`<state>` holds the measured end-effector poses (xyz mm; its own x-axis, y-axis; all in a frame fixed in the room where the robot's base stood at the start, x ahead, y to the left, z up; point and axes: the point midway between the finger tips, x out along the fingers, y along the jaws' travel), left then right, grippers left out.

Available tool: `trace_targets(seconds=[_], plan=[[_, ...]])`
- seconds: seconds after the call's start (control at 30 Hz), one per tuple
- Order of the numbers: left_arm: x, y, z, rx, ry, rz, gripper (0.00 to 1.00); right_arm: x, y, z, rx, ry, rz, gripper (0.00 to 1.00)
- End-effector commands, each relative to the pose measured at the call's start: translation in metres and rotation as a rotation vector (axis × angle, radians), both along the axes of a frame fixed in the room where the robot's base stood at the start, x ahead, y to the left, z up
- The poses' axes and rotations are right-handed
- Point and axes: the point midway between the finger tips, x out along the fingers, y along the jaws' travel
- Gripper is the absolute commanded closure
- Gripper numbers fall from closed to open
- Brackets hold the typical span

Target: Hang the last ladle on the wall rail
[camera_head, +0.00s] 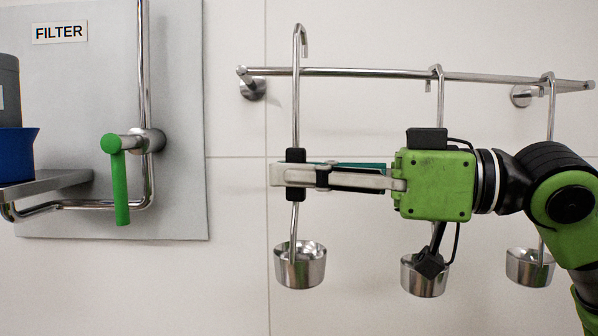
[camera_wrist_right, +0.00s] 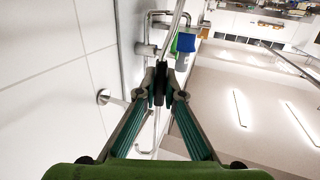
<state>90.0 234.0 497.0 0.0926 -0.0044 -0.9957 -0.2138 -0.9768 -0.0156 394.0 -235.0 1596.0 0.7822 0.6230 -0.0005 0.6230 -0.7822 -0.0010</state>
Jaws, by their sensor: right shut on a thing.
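The steel ladle (camera_head: 301,265) hangs upright in my right gripper (camera_head: 295,175), which is shut on its handle. In the head view its hook (camera_head: 300,40) stands above the wall rail (camera_head: 340,72), near the rail's left end, and the handle crosses in front of the rail. The hook tip is above the rail, apart from it. Two other ladles, a middle one (camera_head: 424,277) and a right one (camera_head: 530,268), hang on the rail; my right arm partly hides their handles. The wrist view shows my right gripper (camera_wrist_right: 160,85) closed around the handle. My left gripper is out of view.
Left of the rail is a grey panel (camera_head: 80,110) with a FILTER label (camera_head: 60,32), a steel pipe and a green-handled valve (camera_head: 120,185). A blue container (camera_head: 16,155) stands on a shelf at the far left. The tiled wall between panel and held ladle is clear.

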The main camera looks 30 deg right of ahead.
Motion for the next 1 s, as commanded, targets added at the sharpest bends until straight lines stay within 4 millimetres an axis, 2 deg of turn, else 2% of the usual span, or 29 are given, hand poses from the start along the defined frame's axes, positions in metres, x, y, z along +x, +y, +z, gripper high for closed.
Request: trace_targets(seconds=[0.27,0.33,0.6,1.0], plan=[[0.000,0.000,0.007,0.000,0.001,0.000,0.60,0.019,-0.012,0.002,0.002,-0.001,0.000,1.00],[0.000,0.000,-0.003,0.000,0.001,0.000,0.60,0.019,-0.012,-0.009,0.000,-0.004,0.000,1.00],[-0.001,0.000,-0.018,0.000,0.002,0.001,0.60,0.019,-0.012,-0.025,0.000,-0.004,-0.001,1.00],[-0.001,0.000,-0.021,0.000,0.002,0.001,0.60,0.019,-0.012,-0.028,0.000,-0.004,-0.001,1.00]])
